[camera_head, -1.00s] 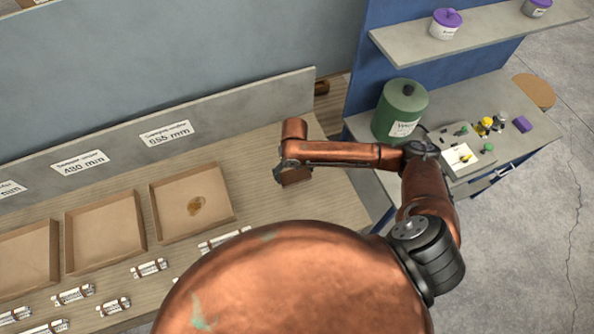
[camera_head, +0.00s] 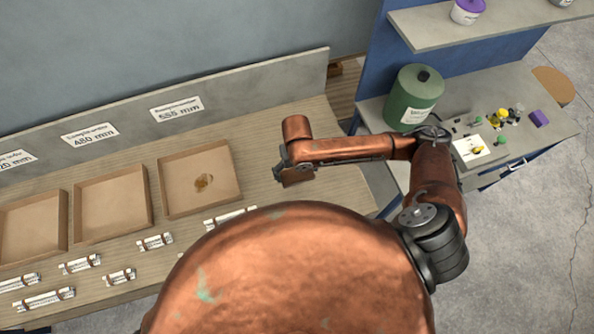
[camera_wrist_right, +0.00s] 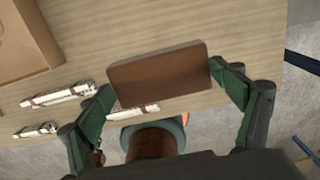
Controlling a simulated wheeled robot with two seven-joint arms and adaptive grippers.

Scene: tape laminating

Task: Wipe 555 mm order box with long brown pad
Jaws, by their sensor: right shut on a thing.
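The 555 mm order box (camera_head: 228,196) is an open, shallow brown tray on the bench below the "555 mm" label (camera_head: 177,109). A dark brown stain (camera_head: 204,183) lies on its floor. My right gripper (camera_head: 288,177) is over the bench to the right of this box. The right wrist view shows the right gripper (camera_wrist_right: 165,88) shut on the long brown pad (camera_wrist_right: 160,76), held between its two green fingers. The pad (camera_head: 298,180) is partly hidden by the wrist in the head view. A corner of a box (camera_wrist_right: 22,45) shows at upper left there. My left gripper is out of view.
Two more open boxes stand to the left, one (camera_head: 112,203) under the "480 mm" label. Several white printed rolls (camera_head: 155,242) lie along the bench front. A green canister (camera_head: 412,98) stands on the side table at right.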

